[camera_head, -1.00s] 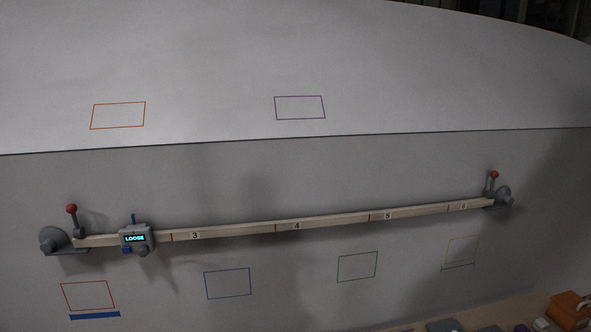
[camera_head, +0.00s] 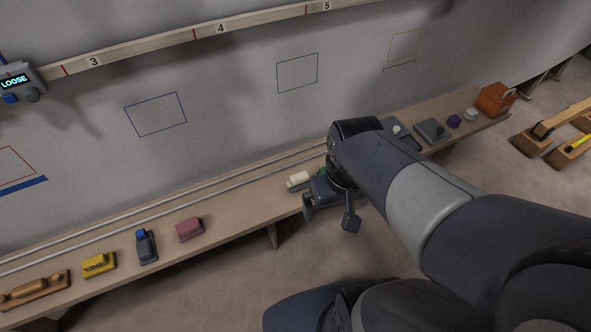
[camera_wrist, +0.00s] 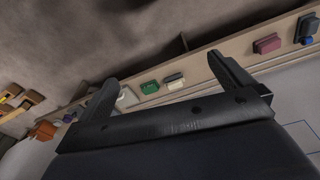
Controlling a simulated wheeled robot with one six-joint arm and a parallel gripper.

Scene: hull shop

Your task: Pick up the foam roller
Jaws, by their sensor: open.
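A cream piece (camera_head: 298,180) with a dark part lies on the narrow bench along the wall, just left of my gripper. It may be the foam roller, but it is too small to be sure. It also shows in the wrist view (camera_wrist: 174,80), beside a green block (camera_wrist: 150,87). Both appear between my fingers there, some way beyond them. My gripper (camera_head: 330,212) is open and empty in front of the bench's front edge, its fingers apart (camera_wrist: 163,70). My wrist hides most of the green block in the head view.
The bench (camera_head: 110,225) also bears a wooden board tool (camera_head: 35,289), yellow block (camera_head: 99,264), blue-grey block (camera_head: 147,246), pink block (camera_head: 190,229), grey pieces, a purple piece (camera_head: 454,121) and an orange box (camera_head: 495,98). Rails run along its back.

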